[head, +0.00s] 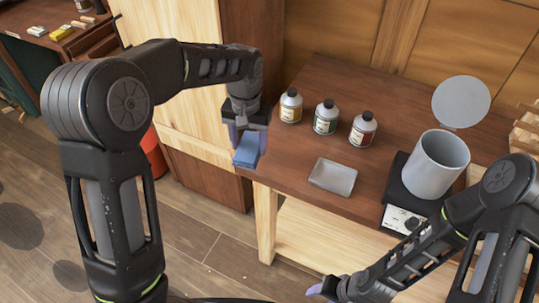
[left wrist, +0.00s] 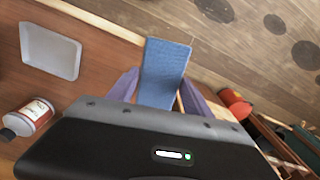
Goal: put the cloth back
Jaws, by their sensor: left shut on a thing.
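A blue folded cloth (head: 246,150) is held in my left gripper (head: 248,135), which is shut on it. The cloth hangs at the left edge of the wooden table, in front of the bottles. In the left wrist view the cloth (left wrist: 166,70) sticks out between the two purple fingers. A shallow grey tray (head: 333,177) lies on the table to the right of the cloth and looks empty; it also shows in the left wrist view (left wrist: 50,50). My right gripper (head: 322,289) is low in front of the table; its fingers are too small to read.
Three labelled bottles (head: 326,117) stand in a row behind the tray. A grey pot with its round lid raised (head: 437,165) stands on a dark appliance at the right. A red object (head: 155,152) is on the floor at the left.

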